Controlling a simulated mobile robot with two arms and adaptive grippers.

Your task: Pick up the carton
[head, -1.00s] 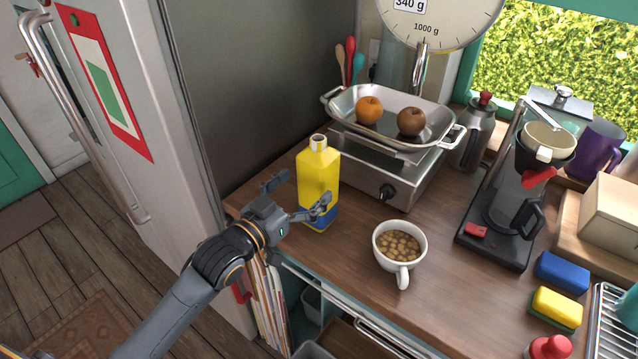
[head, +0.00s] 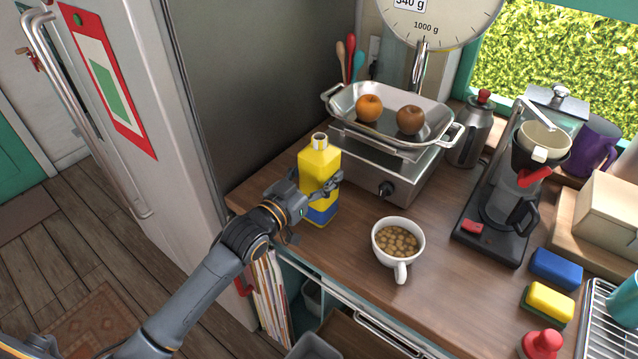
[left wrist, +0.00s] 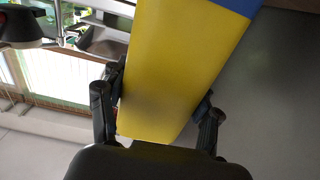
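The carton (head: 319,168) is yellow with a blue lower band and a pale cap. It stands upright on the counter near its left end, in front of the scale. My left gripper (head: 312,186) is around its body from the front left. In the left wrist view the carton (left wrist: 178,65) fills the space between the two fingers (left wrist: 160,100), and a pad appears to touch each side. The carton's base seems to rest on the counter. My right gripper is in neither view.
A scale with a metal pan (head: 430,107) holding two fruits stands behind the carton. A white cup (head: 384,237) of brown pieces sits to its right. The coffee maker (head: 497,215) is farther right. The fridge (head: 165,150) is close on the left.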

